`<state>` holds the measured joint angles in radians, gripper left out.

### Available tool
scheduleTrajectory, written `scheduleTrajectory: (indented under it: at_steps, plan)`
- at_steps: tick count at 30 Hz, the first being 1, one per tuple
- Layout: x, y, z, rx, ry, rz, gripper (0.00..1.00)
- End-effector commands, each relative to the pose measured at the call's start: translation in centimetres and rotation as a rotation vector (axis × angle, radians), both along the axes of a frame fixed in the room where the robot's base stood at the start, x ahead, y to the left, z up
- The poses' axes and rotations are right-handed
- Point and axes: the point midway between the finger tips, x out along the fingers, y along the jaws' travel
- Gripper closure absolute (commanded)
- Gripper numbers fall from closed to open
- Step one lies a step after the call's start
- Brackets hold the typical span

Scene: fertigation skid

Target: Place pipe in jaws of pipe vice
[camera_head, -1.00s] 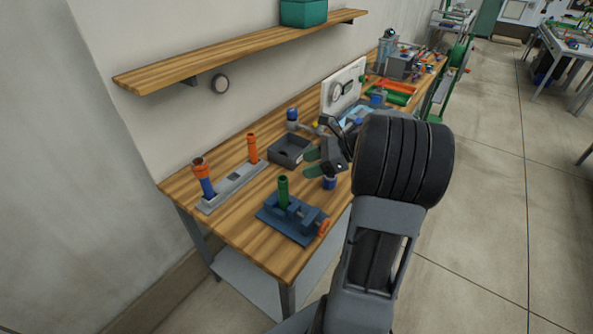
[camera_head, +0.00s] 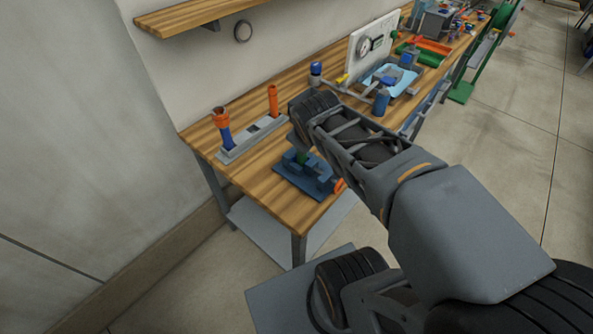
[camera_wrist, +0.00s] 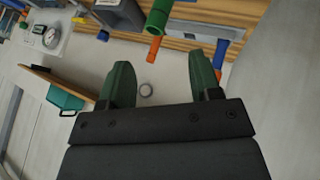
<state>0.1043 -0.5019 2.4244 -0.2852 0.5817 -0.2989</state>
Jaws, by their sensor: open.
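The blue pipe vice (camera_head: 318,184) sits on the near end of the wooden bench. In the wrist view the green pipe (camera_wrist: 158,16) shows at the top edge, beyond and between my green fingertips. My gripper (camera_wrist: 160,75) is open and empty, apart from the pipe. In the head view my wrist hides the gripper. How deep the pipe sits in the jaws cannot be told.
A grey rack (camera_head: 252,138) left of the vice holds an orange pipe (camera_head: 273,101) and a blue pipe with an orange top (camera_head: 223,128). A shelf (camera_head: 190,14) hangs on the wall. A gauge panel (camera_head: 372,46) and blue fittings stand farther along the bench.

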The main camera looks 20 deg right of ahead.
Motion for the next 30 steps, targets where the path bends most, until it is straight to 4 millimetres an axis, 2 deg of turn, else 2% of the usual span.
scheduleTrajectory:
  at_steps: [1,3,6,9,26,30]
  plan:
    - [-1.6,1.6,-0.8,0.103,0.044,-0.066,0.42]
    - [-3.6,3.2,-1.7,0.222,0.108,-0.151,0.42]
    - [-5.6,5.0,-2.5,0.332,0.18,-0.233,0.42]
    - [-6.6,5.9,-2.9,0.387,0.22,-0.277,0.42]
    - [-6.9,6.1,-3.0,0.403,0.234,-0.292,0.42]
    - [-6.9,6.1,-3.0,0.403,0.234,-0.291,0.55]
